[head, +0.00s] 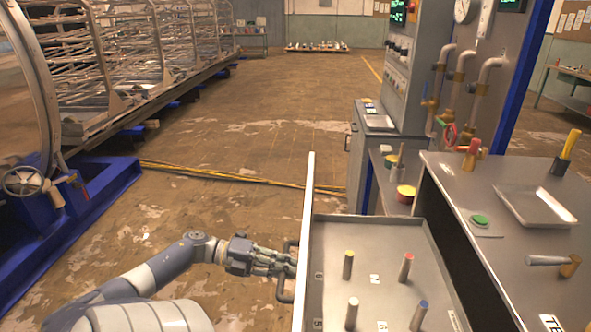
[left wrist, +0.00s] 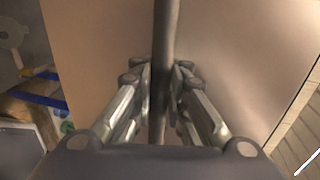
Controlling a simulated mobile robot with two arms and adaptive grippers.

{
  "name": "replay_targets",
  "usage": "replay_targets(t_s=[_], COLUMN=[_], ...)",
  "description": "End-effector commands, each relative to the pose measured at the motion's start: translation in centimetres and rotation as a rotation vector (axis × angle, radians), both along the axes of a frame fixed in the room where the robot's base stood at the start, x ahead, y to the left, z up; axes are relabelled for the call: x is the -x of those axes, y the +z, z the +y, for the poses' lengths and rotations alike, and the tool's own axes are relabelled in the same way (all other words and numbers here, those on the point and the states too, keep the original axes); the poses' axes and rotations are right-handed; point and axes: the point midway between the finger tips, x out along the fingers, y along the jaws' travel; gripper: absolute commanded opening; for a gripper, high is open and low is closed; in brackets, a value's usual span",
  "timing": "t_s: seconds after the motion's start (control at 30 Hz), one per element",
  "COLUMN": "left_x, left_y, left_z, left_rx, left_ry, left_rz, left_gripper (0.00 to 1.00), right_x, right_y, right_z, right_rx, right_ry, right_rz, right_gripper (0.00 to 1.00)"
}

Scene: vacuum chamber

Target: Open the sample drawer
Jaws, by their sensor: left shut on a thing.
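The sample drawer (head: 390,232) stands pulled out from the cabinet in the head view, its inside open to view. Several upright cylinders with coloured tops stand in it, among them a yellow-topped one (head: 348,266) and a red-topped one (head: 406,268). My left gripper (head: 284,264) is at the drawer's front face, shut on the handle (head: 284,290). In the left wrist view the handle bar (left wrist: 165,40) runs between the fingers of the left gripper (left wrist: 160,80), with the plain drawer front (left wrist: 245,60) behind it. My right gripper is not in view.
The workbench (head: 480,185) to the right holds a metal tray (head: 537,205), a green button (head: 480,220) and a hammer-like tool (head: 550,261). A blue-framed chamber with a handwheel (head: 24,182) stands left. Yellow cables (head: 230,177) cross the floor. Open floor lies between.

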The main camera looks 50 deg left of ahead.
Motion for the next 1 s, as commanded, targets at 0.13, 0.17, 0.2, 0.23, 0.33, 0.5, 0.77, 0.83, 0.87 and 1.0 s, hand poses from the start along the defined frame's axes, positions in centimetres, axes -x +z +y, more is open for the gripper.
replay_targets(t_s=[0.13,0.17,0.2,0.23,0.33,0.5,0.77,0.83,0.87,1.0], left_x=[-0.1,-0.1,-0.1,-0.1,-0.2,-0.1,0.1,0.5,0.8,2.7], left_y=[0.2,0.2,0.3,0.3,0.3,0.2,0.1,0.2,0.2,0.7], left_z=[0.1,0.1,0.1,0.1,0.1,0.1,0.2,0.6,0.8,2.6], left_rx=[0.001,0.001,0.001,0.001,0.001,0.002,0.001,0.000,0.001,-0.001], left_ry=[0.003,0.004,0.004,0.004,0.004,0.002,0.002,0.003,0.003,0.005], left_rz=[-0.004,-0.004,-0.005,-0.006,-0.006,-0.004,-0.002,0.000,0.001,0.001], left_gripper=[0.00,0.00,0.00,0.00,0.22,0.34,0.34,0.34,0.34,0.34], right_x=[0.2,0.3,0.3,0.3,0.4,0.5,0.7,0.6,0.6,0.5], right_y=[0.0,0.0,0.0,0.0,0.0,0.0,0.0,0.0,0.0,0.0], right_z=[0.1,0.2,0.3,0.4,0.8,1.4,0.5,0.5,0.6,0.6], right_rx=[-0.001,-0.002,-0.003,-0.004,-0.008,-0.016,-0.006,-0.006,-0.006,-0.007], right_ry=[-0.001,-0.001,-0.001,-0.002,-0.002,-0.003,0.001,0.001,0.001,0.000], right_rz=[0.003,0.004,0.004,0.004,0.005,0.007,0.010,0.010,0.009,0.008], right_gripper=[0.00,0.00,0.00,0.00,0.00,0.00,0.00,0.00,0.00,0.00])
